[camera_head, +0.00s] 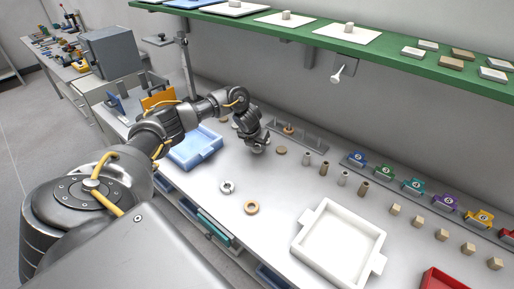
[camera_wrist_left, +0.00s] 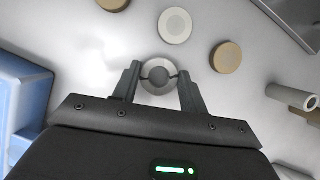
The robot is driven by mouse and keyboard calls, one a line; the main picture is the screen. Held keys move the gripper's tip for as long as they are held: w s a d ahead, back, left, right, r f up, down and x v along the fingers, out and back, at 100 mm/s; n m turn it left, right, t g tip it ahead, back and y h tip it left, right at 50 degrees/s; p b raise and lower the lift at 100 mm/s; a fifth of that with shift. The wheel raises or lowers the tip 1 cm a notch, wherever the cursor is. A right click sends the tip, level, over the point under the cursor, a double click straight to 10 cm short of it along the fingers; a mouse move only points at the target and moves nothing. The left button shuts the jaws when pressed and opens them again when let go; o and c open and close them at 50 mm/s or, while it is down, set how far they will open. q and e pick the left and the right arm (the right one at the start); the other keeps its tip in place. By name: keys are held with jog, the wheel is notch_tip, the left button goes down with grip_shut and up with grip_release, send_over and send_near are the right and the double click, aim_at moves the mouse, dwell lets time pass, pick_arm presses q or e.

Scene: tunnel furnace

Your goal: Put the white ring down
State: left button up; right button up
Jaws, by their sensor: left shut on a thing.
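My left gripper (camera_head: 260,147) is over the worktable, left of the row of short cylinders, pointing down. In the left wrist view its fingers (camera_wrist_left: 158,77) are shut on the white ring (camera_wrist_left: 158,63), which looks pale grey-white with a grey centre. The fingers hold it from its two sides. The gripper hides the ring in the head view, and its height above the table is hard to tell. My right gripper is not in view.
A white disc (camera_wrist_left: 175,25) and a tan disc (camera_wrist_left: 226,57) lie close beyond the fingers. A blue tray (camera_head: 196,150) is left of the gripper. A metal ring (camera_head: 227,192), a tan ring (camera_head: 251,213) and a white tray (camera_head: 312,218) are nearer. Cylinders (camera_head: 306,158) stand to the right.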

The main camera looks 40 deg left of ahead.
pick_arm(q)
jog(key=v, duration=0.3)
jog(key=d+v, duration=0.1)
jog(key=v, duration=0.1)
jog(key=shift+s+d+r+b, duration=0.1)
jog(key=shift+d+r+b, duration=0.1)
jog(key=shift+r+b, duration=0.2)
jog(key=s+d+r+p, duration=0.5)
jog(key=s+d+r, duration=0.15)
jog(key=s, duration=0.25)
jog(key=s+d+m+g+h+b, duration=0.2)
jog(key=d+m+g+h, duration=0.3)
jog(key=d+m, duration=1.65)
jog(key=s+d+r+m+g+y+b, duration=0.1)
jog(key=s+d+m+g+y, duration=0.1)
jog(key=s+d+m, duration=0.3)
jog(key=s+d+r+m+g+y+b, duration=0.1)
jog(key=s+d+m, duration=0.3)
jog(key=d+m, duration=0.4)
jog(key=m, duration=0.4)
jog(key=shift+s+m+g+y, duration=0.35)
jog(key=shift+s+g+y, duration=0.05)
